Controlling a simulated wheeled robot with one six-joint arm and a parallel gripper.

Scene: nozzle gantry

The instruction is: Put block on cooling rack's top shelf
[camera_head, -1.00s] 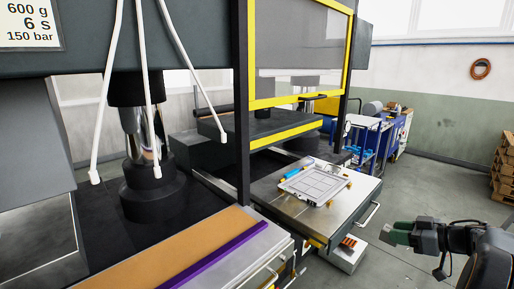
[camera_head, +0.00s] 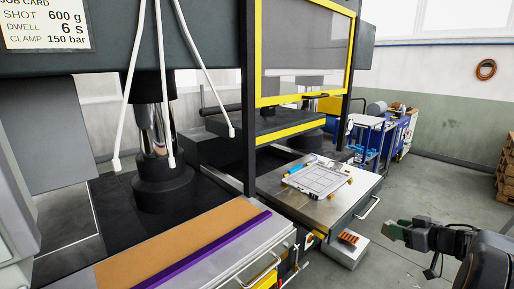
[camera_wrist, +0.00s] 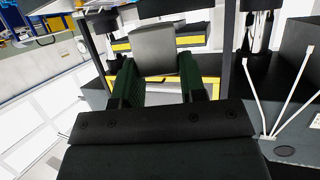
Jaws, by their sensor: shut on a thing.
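My gripper (camera_head: 392,230) shows at the lower right of the head view, with green fingers, out over the floor to the right of the machine. In the wrist view my gripper (camera_wrist: 157,72) is shut on a plain grey block (camera_wrist: 154,48), which sticks out beyond the green fingers. The block's lower part is hidden between the fingers. In the head view the block cannot be made out clearly. I cannot pick out a cooling rack with certainty in either view.
A metal table (camera_head: 318,212) with a gridded plate (camera_head: 318,181) stands left of my gripper. A purple-edged bench (camera_head: 190,250) is nearer.

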